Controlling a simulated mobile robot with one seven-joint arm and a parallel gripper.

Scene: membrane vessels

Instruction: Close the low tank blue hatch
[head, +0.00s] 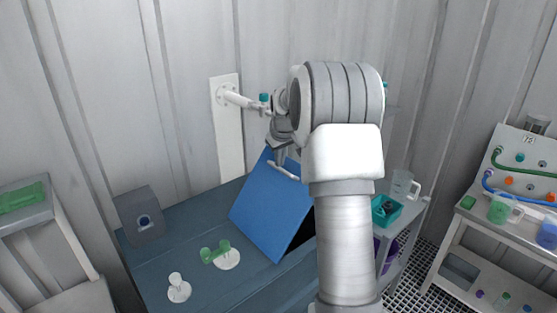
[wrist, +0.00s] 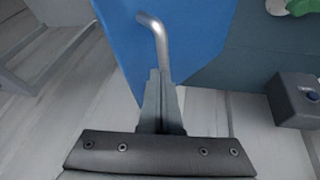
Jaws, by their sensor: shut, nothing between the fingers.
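The blue hatch (head: 268,207) stands tilted open on the low dark blue tank (head: 185,243) in the head view, with a dark opening under its right side. It carries a metal bar handle (head: 285,171) near its top edge. My gripper (head: 279,152) is at the hatch's top edge, close to the handle, partly hidden by my arm. In the wrist view the blue hatch (wrist: 196,40) fills the upper middle, and the bent handle (wrist: 155,32) rises just beyond the tips of my gripper (wrist: 160,78). The fingers are shut and empty; I cannot tell whether they touch the handle.
A green valve handle (head: 215,252) and a white knob (head: 178,288) are on the tank top. A dark box (head: 142,215) stands at its left end. A white wall pipe (head: 238,98) is behind my gripper. A shelf with a teal bin (head: 386,210) stands right.

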